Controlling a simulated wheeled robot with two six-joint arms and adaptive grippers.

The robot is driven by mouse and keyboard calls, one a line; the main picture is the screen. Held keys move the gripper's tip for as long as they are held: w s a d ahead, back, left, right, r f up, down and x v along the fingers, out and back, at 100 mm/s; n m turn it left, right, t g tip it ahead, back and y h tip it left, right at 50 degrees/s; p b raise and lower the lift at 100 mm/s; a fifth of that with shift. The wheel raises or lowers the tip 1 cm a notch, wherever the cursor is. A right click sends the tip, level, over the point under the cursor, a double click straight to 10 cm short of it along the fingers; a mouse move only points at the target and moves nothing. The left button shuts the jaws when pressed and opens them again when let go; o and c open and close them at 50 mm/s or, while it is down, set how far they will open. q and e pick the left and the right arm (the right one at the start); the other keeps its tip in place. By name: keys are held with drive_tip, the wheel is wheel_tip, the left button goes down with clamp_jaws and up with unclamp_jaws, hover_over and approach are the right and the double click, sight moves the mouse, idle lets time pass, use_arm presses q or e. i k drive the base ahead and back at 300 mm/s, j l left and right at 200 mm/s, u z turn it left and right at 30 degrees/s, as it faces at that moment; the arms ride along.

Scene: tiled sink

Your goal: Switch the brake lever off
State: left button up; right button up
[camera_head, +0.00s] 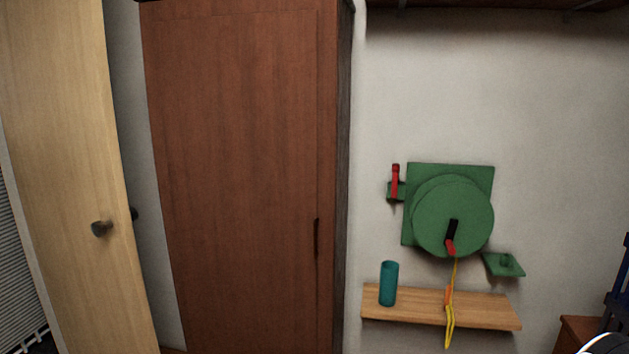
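A green wall-mounted device has a square back plate (420,172) and a large round drum (455,205). A small red lever (395,180) points upward on a green bracket at the device's left side. A black arm with a red tip (450,247) hangs at the lower middle of the drum, tilted slightly. The picture has no label showing which of the two red parts is the brake lever. Neither of my grippers is in view.
Below the device, a wooden shelf (485,312) holds a teal cup (388,284). A yellow strap (450,322) hangs over it. A small green ledge (503,265) is at right. A brown cabinet (235,180) and light wooden door (70,180) stand left.

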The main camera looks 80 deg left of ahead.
sight(395, 166)
drive_tip(key=u, duration=2.2)
